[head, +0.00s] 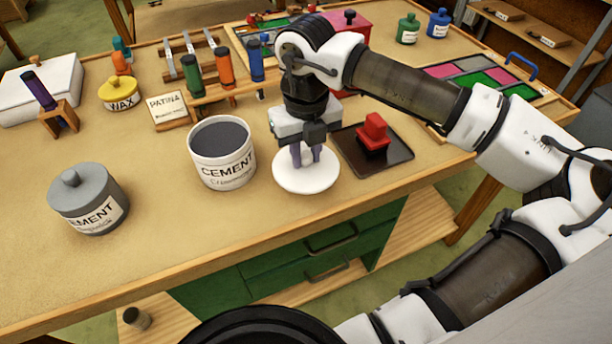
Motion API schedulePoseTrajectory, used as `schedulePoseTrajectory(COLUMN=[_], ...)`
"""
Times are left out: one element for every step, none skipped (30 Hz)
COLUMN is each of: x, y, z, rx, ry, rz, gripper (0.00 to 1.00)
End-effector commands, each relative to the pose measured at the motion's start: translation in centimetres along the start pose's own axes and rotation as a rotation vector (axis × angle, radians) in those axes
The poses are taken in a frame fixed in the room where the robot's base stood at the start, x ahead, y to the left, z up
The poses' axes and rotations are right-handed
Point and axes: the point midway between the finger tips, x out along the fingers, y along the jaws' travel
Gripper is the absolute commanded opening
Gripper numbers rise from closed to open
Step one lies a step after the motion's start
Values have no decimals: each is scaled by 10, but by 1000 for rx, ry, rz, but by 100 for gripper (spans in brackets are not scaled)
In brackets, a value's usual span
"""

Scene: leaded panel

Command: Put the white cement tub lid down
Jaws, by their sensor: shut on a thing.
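The white cement tub lid (306,180) is a round white disc near the table's front edge, low over the tabletop. I cannot tell if it touches the wood. My gripper (306,158) points down over it and is shut on it at its middle; the fingers hide the grip point. The white cement tub (222,165) stands upright and open just left of the lid, with grey cement inside.
A dark tray (398,158) with a red block (374,134) lies close right of the lid. A grey lidded cement tub (88,198) stands at the left. A wooden rack (225,90) with coloured tools is behind. Bare tabletop (165,240) lies front left.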

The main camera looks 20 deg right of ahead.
Motion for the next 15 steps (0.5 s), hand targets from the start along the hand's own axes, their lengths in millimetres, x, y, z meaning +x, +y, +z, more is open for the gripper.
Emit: schedulePoseTrajectory(x=[4,7,12,17,23,30,37,42,49,53,55,57,57,57,56], y=[0,0,0,0,0,0,0,0,0,0,0,0,0,0,0], z=[0,0,0,0,0,0,0,0,0,0,0,0,0,0,0], rx=[0,0,0,0,0,0,-1,0,-1,-1,-1,-1,-1,-1,-1], ry=[0,1,1,1,0,1,1,2,1,1,1,1,0,0,0], rz=[1,1,1,1,1,1,2,2,1,0,0,0,0,-1,-1], gripper=[2,2,2,2,2,2,2,2,2,2,2,2,2,2,2])
